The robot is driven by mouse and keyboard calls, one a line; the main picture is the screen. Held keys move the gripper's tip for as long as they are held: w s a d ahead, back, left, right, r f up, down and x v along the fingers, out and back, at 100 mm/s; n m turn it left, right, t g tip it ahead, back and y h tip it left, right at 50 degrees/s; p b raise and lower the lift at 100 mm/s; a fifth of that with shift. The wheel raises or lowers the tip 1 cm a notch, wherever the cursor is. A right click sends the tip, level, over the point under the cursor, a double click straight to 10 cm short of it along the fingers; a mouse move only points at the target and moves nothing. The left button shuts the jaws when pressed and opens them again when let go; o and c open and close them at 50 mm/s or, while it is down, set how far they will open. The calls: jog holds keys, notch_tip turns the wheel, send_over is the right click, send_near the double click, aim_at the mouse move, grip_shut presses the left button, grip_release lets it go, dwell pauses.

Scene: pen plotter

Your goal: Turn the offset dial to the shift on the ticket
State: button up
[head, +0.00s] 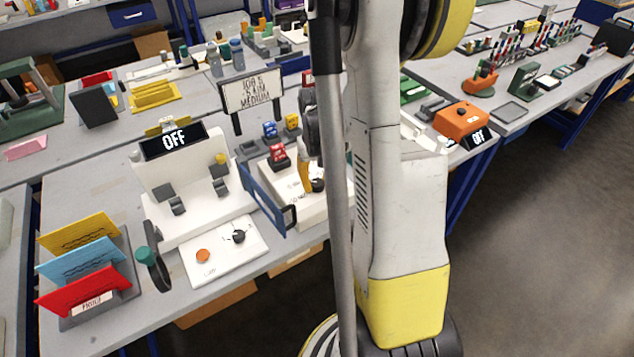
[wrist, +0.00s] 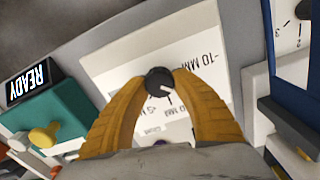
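The offset dial (wrist: 158,82) is a small black round knob with a white pointer mark, on a white panel (wrist: 112,60) in the wrist view. The pointer slants down and right in that picture. Printed labels around it include "-10 MM" and what looks like a 5 MM mark, partly hidden by my fingers. My gripper (wrist: 162,80) has its two yellow fingers closed against both sides of the knob. In the head view my gripper (head: 306,178) is largely hidden by my arm. The ticket (head: 251,94) is a white sign reading "JOB 5", a line like "-5 MM", and "MEDIUM".
A plotter-like white machine (head: 190,190) with an "OFF" display stands left of the dial. A blue-framed panel (head: 266,196) stands close to my gripper's left. Coloured blocks (head: 278,157) sit behind it. A "READY" display (wrist: 32,82) shows in the wrist view.

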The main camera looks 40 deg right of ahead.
aim_at(317, 181)
jog(key=o, duration=0.4)
jog(key=shift+o, duration=0.2)
jog(key=shift+r, duration=0.1)
notch_tip(317, 181, up, 12)
dwell(0.5)
